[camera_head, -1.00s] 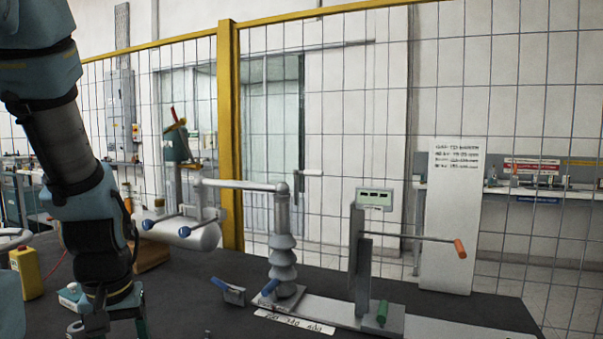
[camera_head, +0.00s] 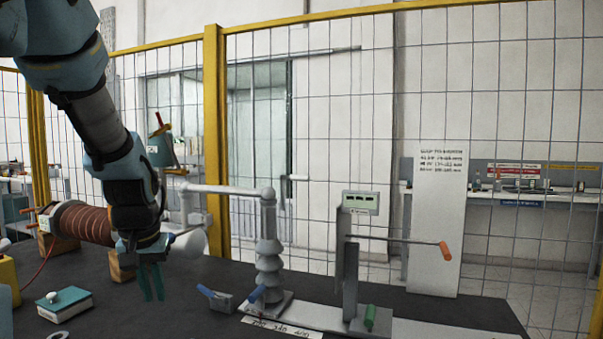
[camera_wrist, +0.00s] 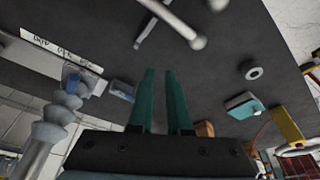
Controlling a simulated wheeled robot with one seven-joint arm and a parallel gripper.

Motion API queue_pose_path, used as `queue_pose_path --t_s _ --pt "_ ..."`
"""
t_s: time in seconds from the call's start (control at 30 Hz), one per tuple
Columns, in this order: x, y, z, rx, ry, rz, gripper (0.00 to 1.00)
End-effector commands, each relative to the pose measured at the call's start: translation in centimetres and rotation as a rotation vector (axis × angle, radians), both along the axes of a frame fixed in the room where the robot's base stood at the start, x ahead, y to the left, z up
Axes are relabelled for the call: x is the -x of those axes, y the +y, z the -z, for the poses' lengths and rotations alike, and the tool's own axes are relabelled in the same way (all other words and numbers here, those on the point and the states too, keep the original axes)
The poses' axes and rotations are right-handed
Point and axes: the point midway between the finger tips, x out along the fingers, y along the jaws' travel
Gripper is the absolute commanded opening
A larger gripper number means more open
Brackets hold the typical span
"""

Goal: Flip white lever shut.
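My gripper (camera_head: 151,283) points down above the dark table, left of the grey ribbed bushing (camera_head: 268,250). Its two teal fingers show in the wrist view (camera_wrist: 160,75) with a narrow gap and nothing between them. A pale horizontal arm (camera_head: 225,190) runs left from the bushing's top, its left part near or behind my arm. In the wrist view, a pale rod with a ball end (camera_wrist: 198,42) lies beyond my fingertips, apart from them. I cannot tell which of these is the white lever. The bushing (camera_wrist: 50,130) is at the left there.
Blue-handled parts (camera_head: 215,297) sit beside the bushing's base. A teal box with a white knob (camera_head: 65,303) lies left. A mesh fence (camera_head: 330,120) stands behind.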

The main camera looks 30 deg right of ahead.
Motion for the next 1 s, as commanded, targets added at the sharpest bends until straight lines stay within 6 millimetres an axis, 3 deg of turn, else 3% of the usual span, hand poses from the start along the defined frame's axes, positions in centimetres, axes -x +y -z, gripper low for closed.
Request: queue_pose_path --t_s 0.03,0.1,0.3,0.43,0.6,0.8,1.0 --pt "-2.1 -2.5 -1.5 0.010 -0.035 0.045 0.09" --pt "-4.4 -5.7 -3.8 0.023 -0.076 0.098 0.01" --pt "-8.6 -15.3 -11.0 0.074 -0.188 0.245 0.00" --pt "-9.6 -21.5 -16.0 0.116 -0.258 0.334 0.00" --pt "-9.2 -28.4 -22.0 0.173 -0.334 0.433 0.00" --pt "-7.7 -33.5 -27.1 0.227 -0.391 0.511 0.00" --pt "-7.0 -35.1 -29.0 0.247 -0.412 0.537 0.00"
